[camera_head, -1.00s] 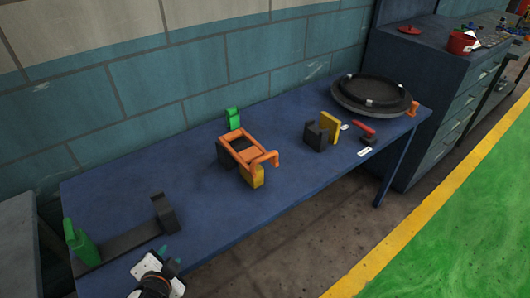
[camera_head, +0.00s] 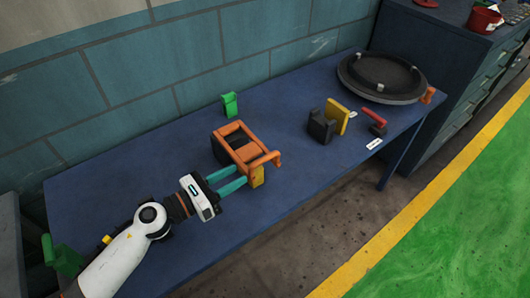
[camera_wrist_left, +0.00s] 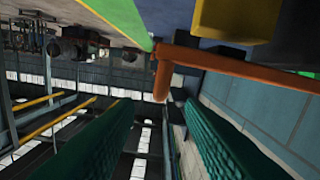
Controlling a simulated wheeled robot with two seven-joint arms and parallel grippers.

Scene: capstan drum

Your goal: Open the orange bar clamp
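The orange bar clamp (camera_head: 236,131) sits on the blue workbench, with an orange frame around a dark block and an orange handle (camera_head: 265,160) at its front right. A yellow block (camera_head: 257,178) is below the handle. My left gripper (camera_head: 231,179) is open, its two teal fingers apart and reaching toward the clamp's front side near the yellow block. In the left wrist view the orange handle (camera_wrist_left: 215,62) lies ahead of the fingertips, its end pointing down between them. I cannot tell whether a finger touches it. My right gripper is not in view.
A green block (camera_head: 229,104) stands behind the clamp. A black block (camera_head: 321,127), a yellow plate (camera_head: 338,116) and a red-handled piece (camera_head: 373,117) are to the right, before a black round drum (camera_head: 382,75). Another green piece (camera_head: 66,258) is at left.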

